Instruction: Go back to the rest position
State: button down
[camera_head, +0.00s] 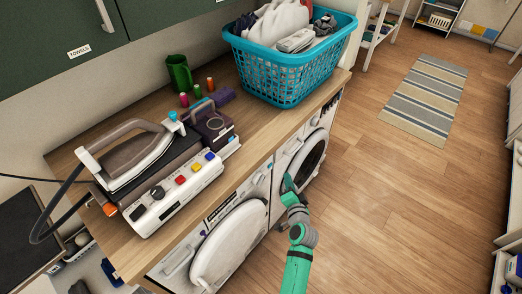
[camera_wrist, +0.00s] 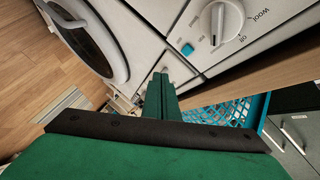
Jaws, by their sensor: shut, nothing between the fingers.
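My gripper (camera_head: 288,183) is in front of the right-hand washing machine (camera_head: 281,166), near its round dark door. In the wrist view its green fingers (camera_wrist: 160,92) are together with nothing between them. The wrist view shows the machine's round door (camera_wrist: 118,48) at the upper left and a white dial (camera_wrist: 220,22) marked "Wool" at the top. I cannot tell whether the fingers touch the machine front.
A wooden counter (camera_head: 255,128) above the machines carries a blue laundry basket (camera_head: 277,78), an iron (camera_head: 137,160) on its station, a green mug (camera_head: 179,73) and several thread spools. The left machine's white door (camera_head: 229,243) bulges forward. Open floor (camera_head: 400,200) lies right, with a striped rug (camera_head: 428,97).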

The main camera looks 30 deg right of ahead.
jog(key=s+a+f+n+y, duration=0.1)
jog(key=s+a+f+n, duration=0.15)
jog(key=s+a, duration=0.8)
jog(key=s+a+f+n+y, duration=0.15)
jog(key=s+a+n, duration=0.4)
jog(key=a, duration=0.75)
jog(key=s+a+r+n+y, duration=0.1)
jog(key=s+a+r+n, duration=0.3)
jog(key=s, duration=0.5)
jog(key=s+a+r+n+t+y, duration=0.1)
jog(key=s+a+r+n, duration=0.3)
jog(key=s+a+r, duration=0.5)
jog(key=shift+s+a+r+y, duration=0.15)
jog(key=shift+s+a+y, duration=0.05)
jog(key=shift+s+y, duration=0.4)
